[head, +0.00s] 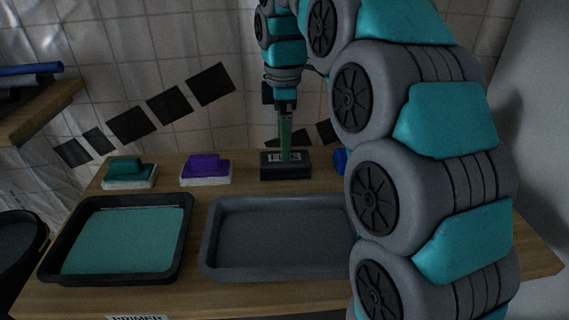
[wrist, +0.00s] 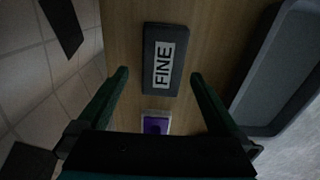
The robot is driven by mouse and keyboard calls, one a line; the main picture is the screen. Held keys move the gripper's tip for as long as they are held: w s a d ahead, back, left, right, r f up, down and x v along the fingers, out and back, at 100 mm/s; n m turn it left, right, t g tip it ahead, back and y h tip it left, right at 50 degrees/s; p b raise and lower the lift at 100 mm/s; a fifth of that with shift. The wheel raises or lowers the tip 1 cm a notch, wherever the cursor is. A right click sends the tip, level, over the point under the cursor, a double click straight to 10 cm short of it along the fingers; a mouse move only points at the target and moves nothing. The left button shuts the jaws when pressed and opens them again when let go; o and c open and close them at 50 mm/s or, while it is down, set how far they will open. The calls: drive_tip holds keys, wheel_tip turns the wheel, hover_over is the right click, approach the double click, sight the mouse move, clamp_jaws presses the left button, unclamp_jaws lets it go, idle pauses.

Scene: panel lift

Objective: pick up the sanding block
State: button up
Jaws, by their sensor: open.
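The sanding block (head: 299,172) is a dark grey block with a white label reading "FINE". It lies on the wooden table behind the grey tray, and in the wrist view it is the dark block (wrist: 164,82) on the wood. My gripper (head: 286,150) points down at the block, with its green fingers in front of or over it in the head view. In the wrist view my gripper (wrist: 160,75) is open, with one finger to each side of the block and nothing held. I cannot tell the exact height of the fingertips above it.
A purple-topped block (head: 205,168) and a teal-topped block (head: 130,172) stand to the left. A black tray with teal liquid (head: 187,240) and an empty grey tray (head: 280,238) lie in front. A blue object (head: 340,160) is partly hidden behind my arm.

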sight(285, 165)
drive_tip(key=shift+s+f+p, duration=0.2)
drive_tip(key=shift+f+p, duration=0.1)
drive_tip(key=shift+f, duration=2.25)
drive_tip(key=c, duration=1.3)
